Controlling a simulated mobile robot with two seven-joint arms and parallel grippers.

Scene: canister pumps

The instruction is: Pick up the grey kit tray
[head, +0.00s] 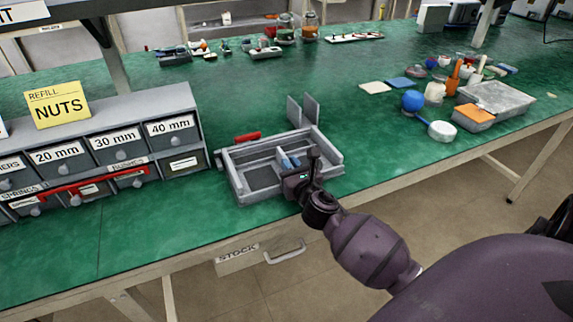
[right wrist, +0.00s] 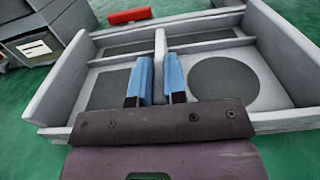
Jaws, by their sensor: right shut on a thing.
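The grey kit tray (head: 234,178) is at the near edge of the green bench, right of the drawer cabinet. It has several compartments, some with dark floors. My right gripper (head: 289,162) reaches over its near wall from the front right. In the right wrist view, its blue fingers (right wrist: 158,78) stand on either side of the tray's middle divider and are shut on it. The tray (right wrist: 62,88) looks level and empty in that view. Whether it touches the bench is hard to tell. My left gripper is not in view.
A grey drawer cabinet (head: 183,118) stands left of the tray. A red object (head: 248,137) and two upright grey plates (head: 303,110) are just behind it. A grey box (head: 495,97) and small parts lie at the right. The bench middle is clear.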

